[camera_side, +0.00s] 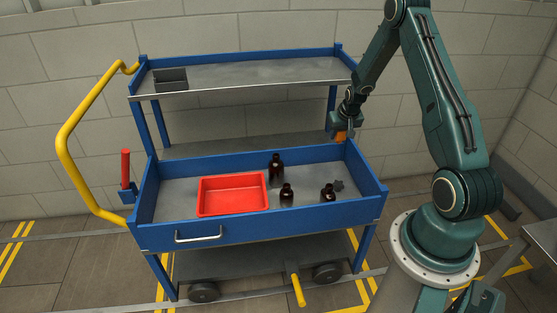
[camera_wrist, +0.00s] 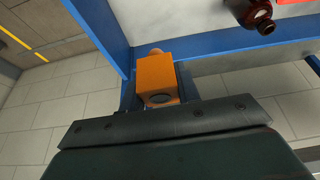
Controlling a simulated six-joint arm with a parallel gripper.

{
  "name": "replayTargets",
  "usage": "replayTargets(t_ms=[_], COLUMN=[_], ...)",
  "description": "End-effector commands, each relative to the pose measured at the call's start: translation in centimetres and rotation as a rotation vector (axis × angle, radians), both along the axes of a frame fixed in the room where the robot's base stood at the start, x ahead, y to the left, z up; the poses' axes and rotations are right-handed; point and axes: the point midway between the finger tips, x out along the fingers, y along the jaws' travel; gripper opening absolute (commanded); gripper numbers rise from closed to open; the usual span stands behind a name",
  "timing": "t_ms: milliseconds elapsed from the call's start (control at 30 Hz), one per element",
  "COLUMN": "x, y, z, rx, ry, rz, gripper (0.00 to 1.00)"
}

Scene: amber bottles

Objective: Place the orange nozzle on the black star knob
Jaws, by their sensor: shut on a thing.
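My gripper (camera_side: 340,128) is shut on the orange nozzle (camera_side: 341,136), near the right wall of the blue cart's middle tray and above it. In the wrist view the orange nozzle (camera_wrist: 155,76) is a blocky orange piece with a small rounded tip pointing away and a dark round face towards me.
An upper shelf (camera_side: 250,75) carries a dark box (camera_side: 171,79). Free floor lies at the tray's back right.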

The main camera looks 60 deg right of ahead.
Motion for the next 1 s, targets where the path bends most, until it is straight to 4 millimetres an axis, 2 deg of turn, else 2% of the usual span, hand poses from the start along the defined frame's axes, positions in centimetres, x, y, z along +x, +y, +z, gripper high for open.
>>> replayTargets(t_ms=[33, 167, 467, 667, 1000], x=[-0.9, -2.2, -2.4, -2.4, -2.5], y=[-0.4, -0.8, -0.8, -0.8, -0.8], z=[0.3, 0.7, 0.2, -2.1, -7.8], rx=[0.000, 0.000, 0.001, 0.001, 0.002], ry=[0.000, 0.000, 0.001, 0.001, 0.002], rz=[-0.012, -0.025, -0.026, -0.026, -0.026], gripper=[0.10, 0.10, 0.10, 0.10, 0.10])
